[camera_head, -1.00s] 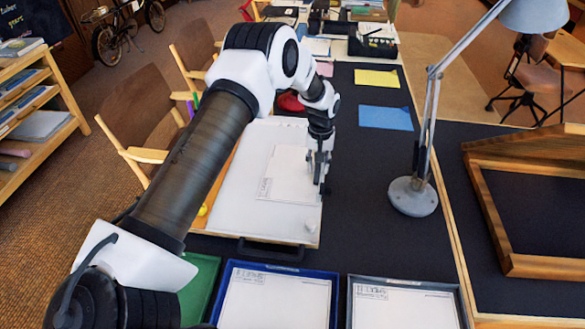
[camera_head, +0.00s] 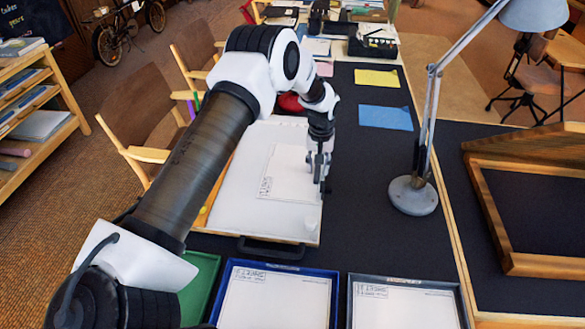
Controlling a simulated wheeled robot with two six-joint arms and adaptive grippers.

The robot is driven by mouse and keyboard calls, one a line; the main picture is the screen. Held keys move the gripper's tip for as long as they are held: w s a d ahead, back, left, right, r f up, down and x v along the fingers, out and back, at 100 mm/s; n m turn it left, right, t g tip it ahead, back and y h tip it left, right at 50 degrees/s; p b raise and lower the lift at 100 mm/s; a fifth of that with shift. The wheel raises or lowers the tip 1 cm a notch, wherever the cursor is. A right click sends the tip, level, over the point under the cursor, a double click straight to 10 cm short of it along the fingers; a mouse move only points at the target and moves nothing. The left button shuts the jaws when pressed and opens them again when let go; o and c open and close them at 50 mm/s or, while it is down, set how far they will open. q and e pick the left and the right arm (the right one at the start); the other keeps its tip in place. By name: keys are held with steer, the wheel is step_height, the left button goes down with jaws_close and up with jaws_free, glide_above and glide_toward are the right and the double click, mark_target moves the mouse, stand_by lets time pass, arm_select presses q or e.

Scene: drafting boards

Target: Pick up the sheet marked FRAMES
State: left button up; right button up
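A white sheet (camera_head: 288,178) with a small label block near its left edge lies on the pale drafting board (camera_head: 235,215). The label is too small to read, so I cannot tell whether it says FRAMES. My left gripper (camera_head: 320,184) points down at the right edge of this sheet, near the board's right edge. Its fingers are small and seen edge-on; I cannot tell whether they are apart, or touch the sheet. My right gripper is out of view.
A blue tray (camera_head: 277,267), a dark tray (camera_head: 405,283) and a green tray (camera_head: 207,270) stand at the front; the blue and dark ones hold labelled sheets. A desk lamp (camera_head: 412,196) stands right of my gripper. Yellow (camera_head: 376,78) and blue (camera_head: 386,118) sheets lie behind.

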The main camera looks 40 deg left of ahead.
arm_select(q)
steer(key=shift+f, duration=0.15)
stand_by(0.6)
jaws_close()
steer(key=shift+r+p, duration=0.2)
steer(key=shift+p, duration=0.1)
steer(key=shift+r+p, duration=1.1)
steer(key=shift+r, duration=0.1)
steer(key=r+p, duration=0.2)
steer(key=r, duration=0.1)
steer(key=a+r+p, duration=0.1)
steer(key=p, duration=0.1)
steer(key=shift+s+r, duration=0.3)
steer(key=shift+r, duration=0.05)
